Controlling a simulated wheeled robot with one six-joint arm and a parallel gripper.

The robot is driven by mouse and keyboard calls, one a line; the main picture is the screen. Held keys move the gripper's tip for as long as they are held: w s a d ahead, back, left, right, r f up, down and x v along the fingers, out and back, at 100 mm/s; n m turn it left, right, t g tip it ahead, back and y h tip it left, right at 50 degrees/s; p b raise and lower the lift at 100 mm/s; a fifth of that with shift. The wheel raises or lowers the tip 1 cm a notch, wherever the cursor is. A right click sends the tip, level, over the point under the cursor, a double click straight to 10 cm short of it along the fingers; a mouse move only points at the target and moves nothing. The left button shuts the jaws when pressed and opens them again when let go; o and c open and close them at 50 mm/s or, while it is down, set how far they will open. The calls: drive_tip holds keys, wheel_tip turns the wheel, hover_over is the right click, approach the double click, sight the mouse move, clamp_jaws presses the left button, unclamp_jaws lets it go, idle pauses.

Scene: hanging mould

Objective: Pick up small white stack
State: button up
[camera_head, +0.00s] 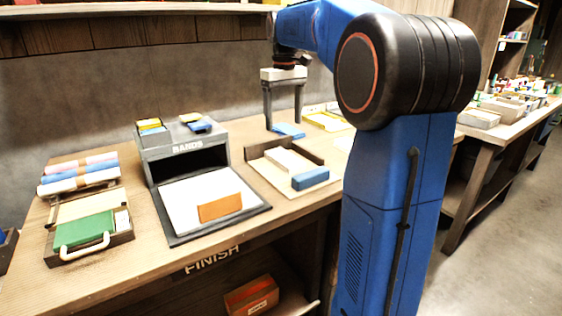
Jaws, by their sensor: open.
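A small whitish block (281,159), which looks like the small white stack, lies on a pale board with dark edge strips, right of the middle of the bench. A blue block (310,178) lies in front of it on the same board. My gripper (283,124) hangs fingers down behind the block, over the back of the bench. Its two grey fingers are apart with nothing between them. A flat blue piece (289,131) lies on the bench close to the fingertips; whether they touch cannot be told.
The pale board (262,174) has a raised dark back strip. Left of it is a grey BANDS box (180,140) with small packs on top. An orange block (220,207) stands on a white sheet. A tray with a green item (84,230) and rolls (80,173) are farther left.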

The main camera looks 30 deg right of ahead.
hover_over(284, 157)
drive_tip(key=f, duration=0.6)
drive_tip(key=shift+w+d+f, duration=0.25)
drive_tip(key=shift+w+f, duration=0.1)
drive_tip(key=shift+f, duration=0.05)
drive_tip(key=shift+s+a+f, duration=0.1)
drive_tip(key=shift+s+f, duration=0.1)
drive_tip(key=shift+f, duration=1.15)
drive_tip(key=shift+s+a+f, duration=0.1)
drive_tip(key=shift+s+f, duration=0.05)
drive_tip(key=shift+f, duration=1.15)
drive_tip(key=c, duration=1.2)
